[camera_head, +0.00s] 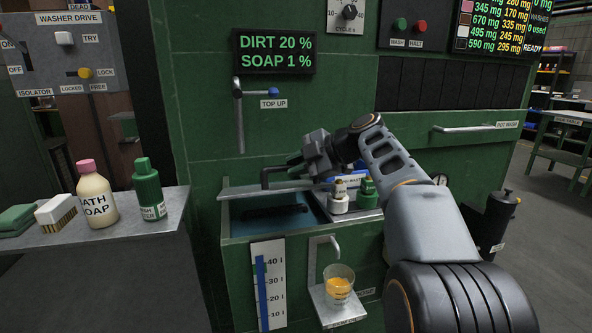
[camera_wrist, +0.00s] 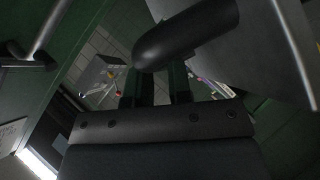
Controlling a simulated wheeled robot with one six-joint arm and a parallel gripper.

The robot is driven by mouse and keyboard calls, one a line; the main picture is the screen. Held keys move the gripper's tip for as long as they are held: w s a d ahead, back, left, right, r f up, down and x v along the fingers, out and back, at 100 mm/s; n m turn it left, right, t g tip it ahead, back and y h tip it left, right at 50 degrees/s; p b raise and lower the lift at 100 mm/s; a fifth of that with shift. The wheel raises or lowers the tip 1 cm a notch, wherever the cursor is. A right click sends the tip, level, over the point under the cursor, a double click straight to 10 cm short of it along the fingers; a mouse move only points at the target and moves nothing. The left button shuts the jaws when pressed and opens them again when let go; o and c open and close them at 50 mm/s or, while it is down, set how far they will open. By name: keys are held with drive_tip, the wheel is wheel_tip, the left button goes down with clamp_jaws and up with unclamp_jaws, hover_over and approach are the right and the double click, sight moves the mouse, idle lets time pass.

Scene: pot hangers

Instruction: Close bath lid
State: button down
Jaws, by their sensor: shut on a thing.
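The bath (camera_head: 228,225) is a green-walled tank set low in the machine front, with dark blue liquid showing inside. The grey bath lid (camera_head: 250,190) shows nearly edge-on above the opening, so it stands partly open. Its dark handle (camera_head: 266,176) rises from it. My gripper (camera_head: 290,162) reaches in from the right and is shut on the handle. In the wrist view, the thick dark handle (camera_wrist: 185,38) crosses at the fingertips of my gripper (camera_wrist: 155,85), and the grey lid (camera_wrist: 265,60) is at the right. The exact grip contact is partly hidden.
Two small bottles (camera_head: 340,197) stand on a ledge right of the bath, close under my arm. A tap with a beaker (camera_head: 339,282) is below.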

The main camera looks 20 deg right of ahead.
idle(0.3)
drive_tip(key=c, duration=1.1)
unclamp_jaws()
drive_tip(key=shift+o, duration=0.2)
drive_tip(key=p+v, duration=0.3)
drive_tip(key=v, duration=1)
drive_tip(key=shift+s+d+r, duration=0.2)
drive_tip(key=shift+s+d, duration=0.05)
drive_tip(key=shift+d, duration=0.05)
